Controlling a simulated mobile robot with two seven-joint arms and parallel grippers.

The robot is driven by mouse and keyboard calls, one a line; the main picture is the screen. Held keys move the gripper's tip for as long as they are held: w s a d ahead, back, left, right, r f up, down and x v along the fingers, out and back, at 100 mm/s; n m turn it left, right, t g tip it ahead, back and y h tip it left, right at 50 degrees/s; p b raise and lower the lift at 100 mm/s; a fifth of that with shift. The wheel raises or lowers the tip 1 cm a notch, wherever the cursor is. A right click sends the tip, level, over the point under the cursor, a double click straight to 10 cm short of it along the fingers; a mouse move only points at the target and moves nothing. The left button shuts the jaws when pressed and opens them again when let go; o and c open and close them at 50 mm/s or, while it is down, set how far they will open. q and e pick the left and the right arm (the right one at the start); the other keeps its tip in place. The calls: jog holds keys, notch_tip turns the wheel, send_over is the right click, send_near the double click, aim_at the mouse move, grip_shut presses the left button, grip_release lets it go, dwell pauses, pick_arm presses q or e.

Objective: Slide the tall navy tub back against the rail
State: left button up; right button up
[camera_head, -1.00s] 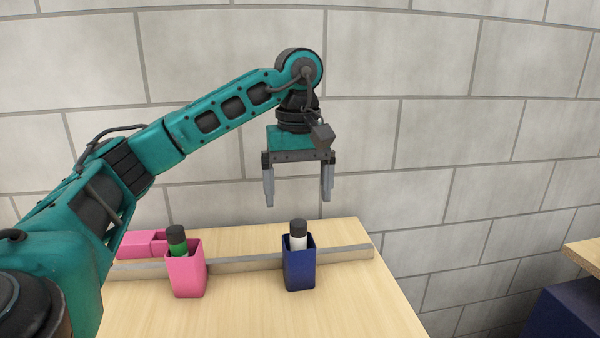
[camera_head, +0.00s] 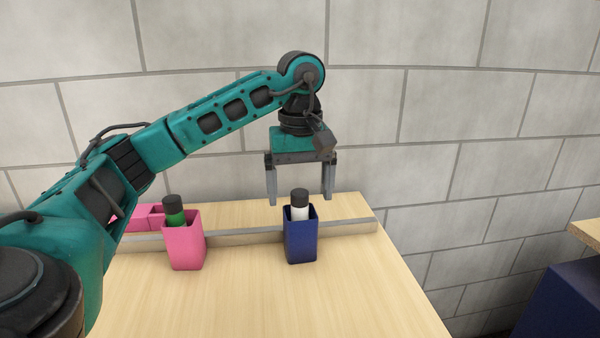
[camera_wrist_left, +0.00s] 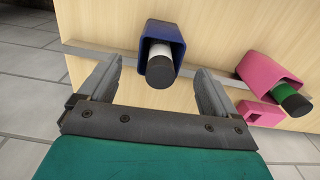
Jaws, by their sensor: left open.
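The tall navy tub (camera_head: 301,245) stands upright on the wooden table, in front of the low rail (camera_head: 347,228). I cannot tell whether its back touches the rail. A white bottle with a dark cap (camera_head: 299,196) stands in the tub and sticks out of its top. My right gripper is not in view.
A pink tub (camera_head: 184,247) with a green, dark-capped bottle (camera_head: 174,212) stands left of the navy tub. A low pink container (camera_head: 147,216) sits behind the rail. The table (camera_head: 290,305) is clear in front, and a grey block wall (camera_head: 450,120) rises behind.

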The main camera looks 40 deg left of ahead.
aim_at(299, 217)
pick_arm(q)
notch_tip(299, 217, down, 6)
jog(key=shift+b, duration=0.35)
jog(key=shift+f, duration=0.2)
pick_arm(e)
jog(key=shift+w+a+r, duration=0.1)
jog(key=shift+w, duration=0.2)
pick_arm(q)
jog(key=shift+c, duration=0.2)
jog(key=c, duration=1)
jog(key=shift+a, duration=0.1)
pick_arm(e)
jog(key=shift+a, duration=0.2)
